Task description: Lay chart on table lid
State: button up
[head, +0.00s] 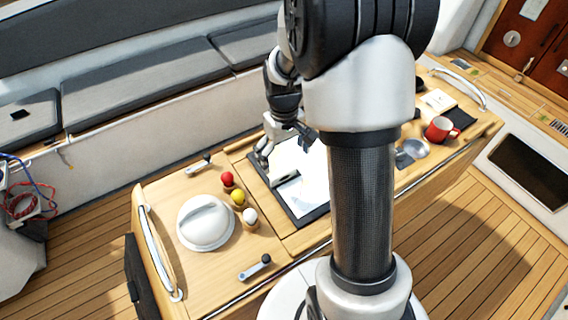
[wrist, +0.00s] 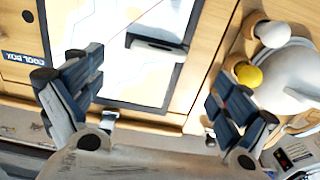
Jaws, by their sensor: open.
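The chart (head: 312,170) is a pale sheet with a dark border, lying flat on the wooden table lid (head: 245,170). In the wrist view the chart (wrist: 115,65) shows faint map lines and a red line. A small dark-and-white block (wrist: 158,40) sits on the chart near one edge; it also shows in the head view (head: 286,181). My gripper (head: 284,152) is over the chart's left part, pointing down. In the wrist view its fingers (wrist: 152,80) are wide apart with nothing between them. My arm hides part of the chart in the head view.
Left of the chart are red, yellow and white knobs (head: 238,198) and a round white dome (head: 205,222). A grab rail (head: 158,250) edges the table's left end.

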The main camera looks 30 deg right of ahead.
jog(key=s+a+r+t, duration=0.1)
jog(key=s+a+r, duration=0.3)
jog(key=r, duration=0.4)
jog(key=s+a+r+t, duration=0.1)
jog(key=s+a+r, duration=0.25)
jog(key=r, duration=0.45)
jog(key=s+a+r+t, duration=0.1)
jog(key=s+a, duration=0.1)
jog(key=s, duration=0.4)
jog(key=s+a+r+t, duration=0.1)
jog(key=s+a+r, duration=0.1)
jog(key=s, duration=0.4)
jog(key=shift+a+r+t, duration=0.15)
jog(key=shift+a+t, duration=0.15)
jog(key=shift+a, duration=0.15)
jog(key=shift+s, duration=0.1)
